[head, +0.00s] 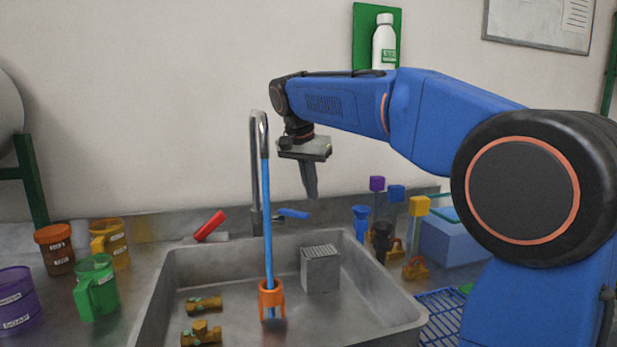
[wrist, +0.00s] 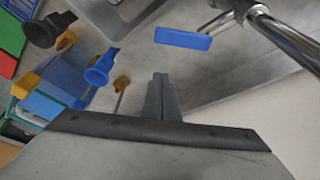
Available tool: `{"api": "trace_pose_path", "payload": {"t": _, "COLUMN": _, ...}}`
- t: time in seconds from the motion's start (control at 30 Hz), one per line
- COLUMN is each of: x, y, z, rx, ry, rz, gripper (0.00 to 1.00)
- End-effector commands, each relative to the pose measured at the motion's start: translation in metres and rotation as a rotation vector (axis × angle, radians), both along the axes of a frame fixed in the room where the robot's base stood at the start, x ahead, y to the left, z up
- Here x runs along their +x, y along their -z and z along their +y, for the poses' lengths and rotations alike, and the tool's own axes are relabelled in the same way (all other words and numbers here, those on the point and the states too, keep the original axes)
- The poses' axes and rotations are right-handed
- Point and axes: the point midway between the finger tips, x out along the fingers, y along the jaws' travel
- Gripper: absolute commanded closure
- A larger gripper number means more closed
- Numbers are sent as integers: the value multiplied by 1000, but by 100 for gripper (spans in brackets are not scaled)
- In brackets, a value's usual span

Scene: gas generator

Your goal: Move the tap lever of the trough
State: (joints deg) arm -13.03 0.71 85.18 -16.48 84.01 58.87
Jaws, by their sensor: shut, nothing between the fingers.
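The trough (head: 345,250) is a grey metal basin in the head view. Its tap (head: 254,170) is a tall metal spout at the back rim, with a blue stream falling into an orange cup-like piece (head: 270,298). The blue tap lever (head: 293,213) sticks out to the right of the tap's base. In the wrist view the lever (wrist: 183,38) lies beyond my fingertips, up and to the right. My gripper (head: 311,192) is shut and empty, pointing down above the lever and apart from it. It also shows in the wrist view (wrist: 160,82).
A red-handled item (head: 208,226) lies on the rim left of the tap. Brass fittings (head: 203,305) and a grey block (head: 320,270) are in the basin. Blue (head: 361,222) and black funnels (head: 381,242) stand at right. Green (head: 97,288) and purple jugs (head: 17,300) stand at left.

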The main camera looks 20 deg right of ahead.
Motion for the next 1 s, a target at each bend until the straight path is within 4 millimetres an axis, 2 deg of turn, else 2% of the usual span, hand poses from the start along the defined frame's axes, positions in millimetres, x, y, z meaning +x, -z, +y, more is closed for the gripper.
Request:
{"api": "trace_pose_path", "payload": {"t": 0.1, "x": 4, "y": 21, "z": -6, "rx": 0, "ry": 2, "rz": 3, "gripper": 100}}
{"api": "trace_pose_path", "payload": {"t": 0.2, "x": 5, "y": 33, "z": -7, "rx": 0, "ry": -1, "rz": 1, "gripper": 100}}
{"api": "trace_pose_path", "payload": {"t": 0.3, "x": -6, "y": 31, "z": 6, "rx": 1, "ry": -3, "rz": -1, "gripper": 100}}
{"api": "trace_pose_path", "payload": {"t": 0.5, "x": -18, "y": 31, "z": 18, "rx": 0, "ry": -1, "rz": 0, "gripper": 100}}
{"api": "trace_pose_path", "payload": {"t": 1.0, "x": -22, "y": 31, "z": 22, "rx": 1, "ry": 0, "rz": 1, "gripper": 100}}
